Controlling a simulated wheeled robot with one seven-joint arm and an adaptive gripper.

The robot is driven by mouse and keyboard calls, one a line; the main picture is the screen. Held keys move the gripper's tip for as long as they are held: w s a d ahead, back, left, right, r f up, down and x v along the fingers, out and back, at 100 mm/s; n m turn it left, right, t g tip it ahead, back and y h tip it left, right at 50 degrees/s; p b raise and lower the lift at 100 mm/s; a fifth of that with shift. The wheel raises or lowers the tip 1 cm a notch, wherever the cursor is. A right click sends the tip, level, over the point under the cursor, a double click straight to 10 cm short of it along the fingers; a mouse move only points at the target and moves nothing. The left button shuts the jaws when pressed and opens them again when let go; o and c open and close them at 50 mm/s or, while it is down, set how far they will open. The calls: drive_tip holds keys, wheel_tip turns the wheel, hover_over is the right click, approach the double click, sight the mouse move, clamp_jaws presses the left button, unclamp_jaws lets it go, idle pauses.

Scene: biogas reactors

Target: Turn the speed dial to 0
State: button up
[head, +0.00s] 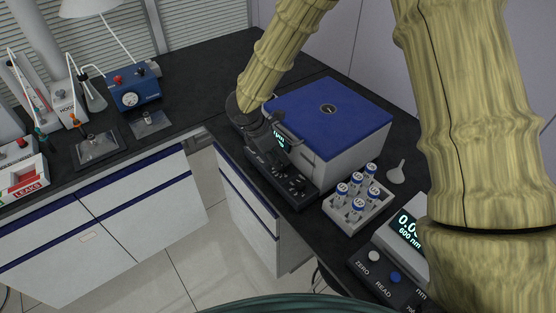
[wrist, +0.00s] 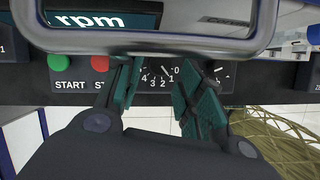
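The centrifuge (head: 352,146) has a blue lid and a black front panel (head: 300,190). In the wrist view a dial scale (wrist: 162,76) with white figures from 4 down to 0 shows between my fingertips. A short white line stands near the 1 and 0; I cannot tell whether it is the pointer. My gripper (wrist: 155,78) is open, one green-padded finger on each side of the scale, with nothing clearly held. I cannot tell whether a finger touches the dial. In the head view my gripper (head: 272,145) is at the panel's left part, partly covering it.
Beside the scale are a green START button (wrist: 59,62) and a red button (wrist: 100,63), its label partly covered. An rpm display (wrist: 92,21) is above. A rack of blue-capped tubes (head: 352,212) and a spectrophotometer (head: 385,275) stand to the right. More marks show behind the right finger.

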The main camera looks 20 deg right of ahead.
sight(282, 165)
drive_tip(key=shift+p+x, duration=0.4)
drive_tip(key=shift+x, duration=1.45)
drive_tip(key=shift+s, duration=0.1)
drive_tip(key=c, duration=0.7)
drive_tip(key=shift+a, duration=0.2)
drive_tip(key=shift+c, duration=0.2)
drive_tip(key=shift+d+f+n, duration=0.1)
drive_tip(key=shift+d+n, duration=0.1)
drive_tip(key=shift+n, duration=0.1)
drive_tip(key=shift+c, duration=0.2)
